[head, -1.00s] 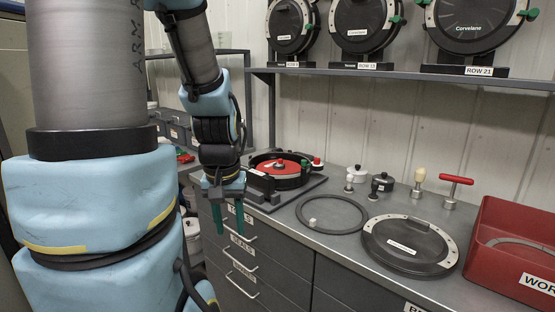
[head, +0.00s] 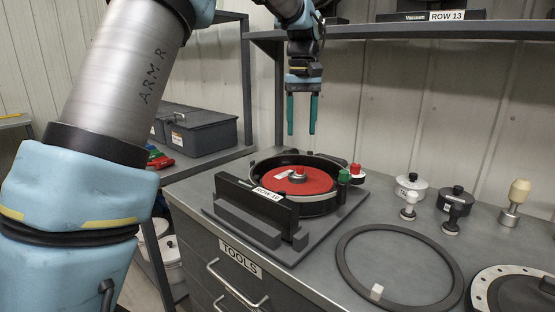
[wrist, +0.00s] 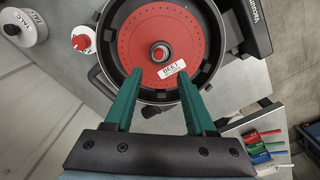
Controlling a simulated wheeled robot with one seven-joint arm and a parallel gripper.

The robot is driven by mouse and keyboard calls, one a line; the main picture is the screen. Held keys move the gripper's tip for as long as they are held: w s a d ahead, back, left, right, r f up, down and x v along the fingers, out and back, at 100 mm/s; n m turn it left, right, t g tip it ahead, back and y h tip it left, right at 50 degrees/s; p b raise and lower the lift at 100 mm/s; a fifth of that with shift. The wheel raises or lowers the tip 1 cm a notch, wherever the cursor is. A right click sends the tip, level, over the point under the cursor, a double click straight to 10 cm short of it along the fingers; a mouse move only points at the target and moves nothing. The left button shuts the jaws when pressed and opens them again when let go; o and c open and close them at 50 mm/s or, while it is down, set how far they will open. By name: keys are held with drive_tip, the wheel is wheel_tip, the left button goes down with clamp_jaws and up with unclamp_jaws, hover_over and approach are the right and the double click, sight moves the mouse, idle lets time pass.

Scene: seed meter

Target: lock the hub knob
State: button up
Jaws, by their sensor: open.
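The seed meter (head: 318,207) lies open on its dark stand on the bench, with a red seed disc (head: 318,184) inside its black housing. The hub knob (head: 297,174) is a small grey piece with a reddish top at the disc's middle. It shows as a round grey ring with a reddish centre in the wrist view (wrist: 160,53). My gripper (head: 301,130) is open and empty, its green fingers pointing down, above the meter and apart from it. In the wrist view, my gripper's fingertips (wrist: 160,75) lie either side of the disc's label, short of the hub.
Lidded pots (head: 410,186), a wooden-handled tool (head: 515,200) and a dark ring (head: 345,262) lie farther right. A shelf (head: 400,32) runs above the bench.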

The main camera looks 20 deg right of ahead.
sight(300, 167)
drive_tip(key=f+p, duration=0.1)
drive_tip(key=f, duration=0.9)
drive_tip(key=shift+w+d+f+p, duration=0.15)
drive_tip(key=shift+w+f+p, duration=0.05)
drive_tip(key=shift+f+p, duration=0.15)
drive_tip(key=shift+c, duration=0.2)
drive_tip(key=shift+r, duration=0.1)
clamp_jaws()
